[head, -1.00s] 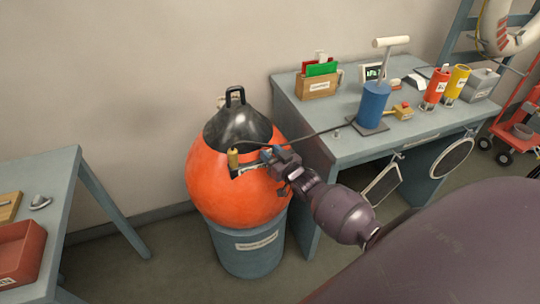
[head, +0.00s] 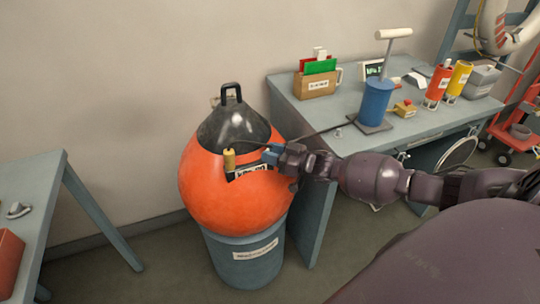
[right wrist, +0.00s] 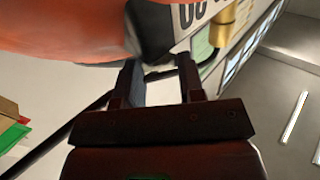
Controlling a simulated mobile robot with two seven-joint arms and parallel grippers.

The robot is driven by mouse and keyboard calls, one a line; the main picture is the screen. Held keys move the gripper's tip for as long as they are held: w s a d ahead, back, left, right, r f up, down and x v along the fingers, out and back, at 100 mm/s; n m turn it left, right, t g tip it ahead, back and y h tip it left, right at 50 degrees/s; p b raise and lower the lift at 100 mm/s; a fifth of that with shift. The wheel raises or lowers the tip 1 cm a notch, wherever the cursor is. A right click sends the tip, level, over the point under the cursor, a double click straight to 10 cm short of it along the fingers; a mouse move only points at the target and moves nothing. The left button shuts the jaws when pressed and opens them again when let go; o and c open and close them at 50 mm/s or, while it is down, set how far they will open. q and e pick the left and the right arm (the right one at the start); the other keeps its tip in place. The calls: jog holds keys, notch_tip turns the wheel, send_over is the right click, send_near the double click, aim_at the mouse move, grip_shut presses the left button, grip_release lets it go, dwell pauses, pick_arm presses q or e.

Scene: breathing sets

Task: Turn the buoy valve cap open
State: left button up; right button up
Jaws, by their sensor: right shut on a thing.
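The orange buoy (head: 225,200) with a black top sits upright in a blue-grey bucket (head: 243,262). A brass-yellow fitting (head: 229,159) stands on its front, above a black-and-white label (head: 247,172); the fitting also shows in the right wrist view (right wrist: 226,30). My right gripper (head: 278,156) reaches in from the right and is shut on this piece, close against the buoy. In the right wrist view its fingers (right wrist: 162,82) partly hide the held piece. My left gripper is out of view.
A workbench (head: 305,108) behind my right arm holds a blue hand pump (head: 376,101), a card box (head: 318,85) and red and yellow cylinders. A dark hose (head: 318,132) runs from the pump toward the buoy.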

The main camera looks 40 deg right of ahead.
jog(key=shift+y, duration=0.3)
jog(key=o, duration=0.9)
jog(key=shift+o, duration=0.2)
jog(key=shift+d, duration=0.1)
jog(key=v, duration=1)
jog(key=shift+s+d+r, duration=0.2)
jog(key=shift+s, duration=0.1)
